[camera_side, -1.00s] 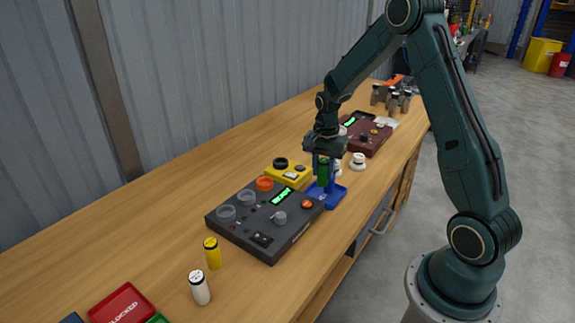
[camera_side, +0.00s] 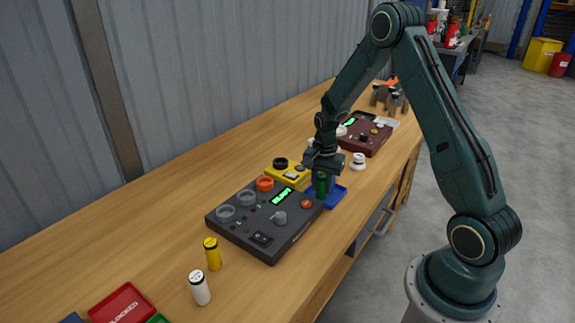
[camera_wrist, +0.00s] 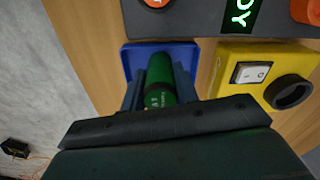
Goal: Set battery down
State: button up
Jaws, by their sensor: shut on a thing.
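A green battery (camera_side: 321,184) is between the fingers of my gripper (camera_side: 322,180), which is shut on it. The battery is upright in the side view, over a blue tray (camera_side: 338,194) beside the black control panel. In the wrist view the green battery (camera_wrist: 160,82) sits between my gripper's dark fingers (camera_wrist: 160,88), with the blue tray (camera_wrist: 140,50) behind it. Whether the battery's lower end touches the tray floor I cannot tell.
A black panel (camera_side: 250,225) with a green display lies left of the tray. A yellow box (camera_side: 288,174) stands close behind. A yellow battery (camera_side: 212,253) and a white battery (camera_side: 199,288) stand at the front left. A maroon device (camera_side: 366,137) is farther back.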

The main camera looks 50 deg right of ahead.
jog(key=shift+f, duration=0.15)
jog(key=o, duration=1.1)
jog(key=shift+c, duration=0.2)
jog(key=shift+r, duration=0.2)
notch_tip(320, 180, up, 11)
jog(key=shift+r, duration=0.5)
